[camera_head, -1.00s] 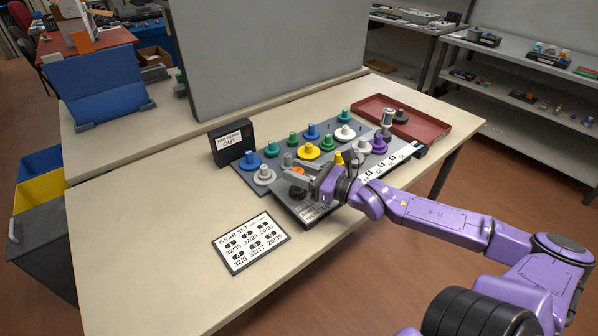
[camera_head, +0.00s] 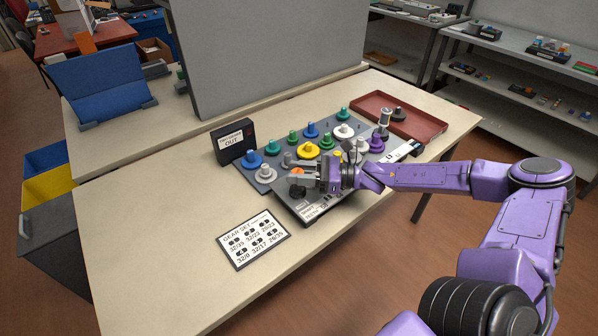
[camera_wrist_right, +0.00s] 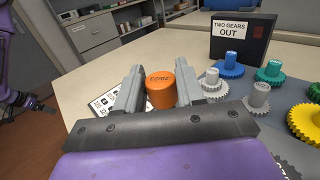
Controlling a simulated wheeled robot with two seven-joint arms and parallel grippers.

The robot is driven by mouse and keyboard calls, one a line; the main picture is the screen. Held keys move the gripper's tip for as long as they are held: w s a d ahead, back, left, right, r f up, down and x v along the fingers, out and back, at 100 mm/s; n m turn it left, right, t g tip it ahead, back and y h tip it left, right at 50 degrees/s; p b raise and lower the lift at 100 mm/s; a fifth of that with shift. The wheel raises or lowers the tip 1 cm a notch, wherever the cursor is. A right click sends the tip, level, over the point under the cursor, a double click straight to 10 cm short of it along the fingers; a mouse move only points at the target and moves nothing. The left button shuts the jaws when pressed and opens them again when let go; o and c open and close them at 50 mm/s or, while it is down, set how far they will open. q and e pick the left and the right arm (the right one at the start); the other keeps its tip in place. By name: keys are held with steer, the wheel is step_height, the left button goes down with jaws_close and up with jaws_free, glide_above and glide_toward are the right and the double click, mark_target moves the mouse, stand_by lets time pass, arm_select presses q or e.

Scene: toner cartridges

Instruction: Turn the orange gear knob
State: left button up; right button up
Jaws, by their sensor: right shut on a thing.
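The orange gear knob (camera_wrist_right: 160,88) stands upright between the two grey fingers of my right gripper (camera_wrist_right: 161,90) in the wrist view, with dark lettering on its top. In the head view the knob (camera_head: 297,172) is a small orange spot at the near left part of the gear board (camera_head: 287,190). My right gripper (camera_head: 302,174) reaches it from the right, low over the board, and is shut on it. The fingers hide the knob's sides. A small purple and dark part of my left arm shows at the left edge of the wrist view; its jaws are unclear.
Several coloured gears on posts, such as a yellow gear (camera_head: 306,151) and a purple one (camera_head: 376,145), stand close behind the gripper. A black sign (camera_head: 233,142) reads "TWO GEARS OUT". A gear set card (camera_head: 254,239) lies in front. A red tray (camera_head: 425,125) is behind right.

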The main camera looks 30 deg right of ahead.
steer(key=o, duration=0.9)
steer(key=shift+o, duration=0.2)
steer(key=shift+d+r, duration=0.1)
steer(key=shift+d, duration=0.1)
steer(key=p+v, duration=0.2)
steer(key=v, duration=0.1)
steer(key=p+v, duration=0.2)
steer(key=shift+s+d+r, duration=0.1)
steer(key=shift+s+r, duration=0.05)
steer(key=shift+r, duration=0.1)
steer(key=v, duration=0.3)
steer(key=p+v, duration=0.1)
steer(key=shift+s+d+f, duration=0.15)
steer(key=shift+s+f, duration=0.05)
steer(key=shift+f, duration=0.1)
steer(key=shift+s+d+f, duration=0.1)
steer(key=shift+d, duration=0.05)
